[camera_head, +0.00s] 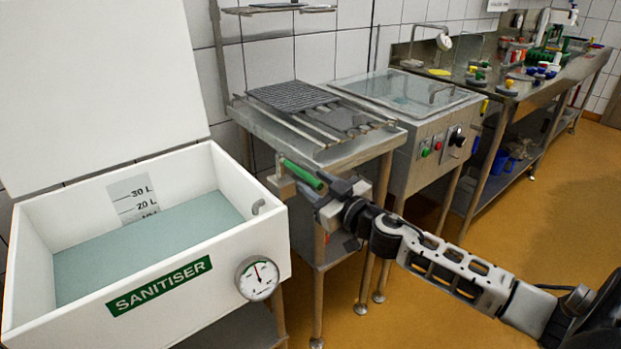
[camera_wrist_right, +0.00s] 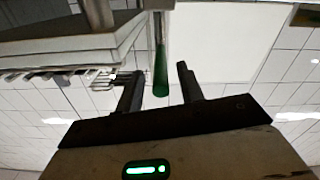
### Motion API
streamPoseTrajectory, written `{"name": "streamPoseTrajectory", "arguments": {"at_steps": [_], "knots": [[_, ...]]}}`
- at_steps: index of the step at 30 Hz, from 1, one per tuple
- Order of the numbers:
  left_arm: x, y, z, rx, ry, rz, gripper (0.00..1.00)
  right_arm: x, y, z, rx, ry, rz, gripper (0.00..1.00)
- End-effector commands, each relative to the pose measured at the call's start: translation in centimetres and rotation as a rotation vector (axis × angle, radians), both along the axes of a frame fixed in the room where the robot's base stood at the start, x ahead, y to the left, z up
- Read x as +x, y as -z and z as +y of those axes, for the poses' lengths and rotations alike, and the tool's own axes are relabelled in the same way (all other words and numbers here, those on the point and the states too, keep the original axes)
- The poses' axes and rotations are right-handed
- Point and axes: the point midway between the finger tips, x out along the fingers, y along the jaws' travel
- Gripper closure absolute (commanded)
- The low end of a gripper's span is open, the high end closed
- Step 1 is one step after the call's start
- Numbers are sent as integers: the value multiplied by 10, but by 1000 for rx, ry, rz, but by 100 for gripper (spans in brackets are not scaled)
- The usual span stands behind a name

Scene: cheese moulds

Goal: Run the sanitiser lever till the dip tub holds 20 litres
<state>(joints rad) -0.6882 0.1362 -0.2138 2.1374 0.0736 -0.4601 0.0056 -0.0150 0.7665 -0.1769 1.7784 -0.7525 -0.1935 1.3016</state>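The white dip tub (camera_head: 190,268) with a green SANITISER label stands at left in the head view, its lid raised. Grey-green liquid (camera_head: 150,240) lies in it. On the litre scale (camera_head: 133,197) the 30 L and 20 L marks are clear of the liquid, and the 10 L mark is partly hidden at the surface. The green lever (camera_head: 302,174) is at the tub's back right corner. My right gripper (camera_head: 322,188) is at its end. In the wrist view, the lever (camera_wrist_right: 160,72) sits between the parted fingers, with gaps visible on both sides. My left gripper is out of view.
A round dial gauge (camera_head: 257,278) is on the tub's front. A steel stand with a rack (camera_head: 292,97) and a lidded steel unit with buttons (camera_head: 438,148) stand to the right. Farther along is a bench with coloured items (camera_head: 507,87). The orange floor is clear.

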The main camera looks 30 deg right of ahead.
Motion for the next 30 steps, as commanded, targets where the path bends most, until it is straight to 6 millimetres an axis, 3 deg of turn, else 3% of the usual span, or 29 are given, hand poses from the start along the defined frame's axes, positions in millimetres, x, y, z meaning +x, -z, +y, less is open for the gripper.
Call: {"name": "streamPoseTrajectory", "arguments": {"at_steps": [6,16,17,21,30], "knots": [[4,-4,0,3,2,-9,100,19,0,2,2,0,-1,62],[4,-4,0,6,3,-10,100,22,1,2,1,-2,1,62],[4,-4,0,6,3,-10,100,22,1,2,1,-1,1,65],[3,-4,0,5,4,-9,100,21,1,2,1,-1,1,100],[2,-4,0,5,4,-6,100,23,0,8,3,10,0,100]]}}
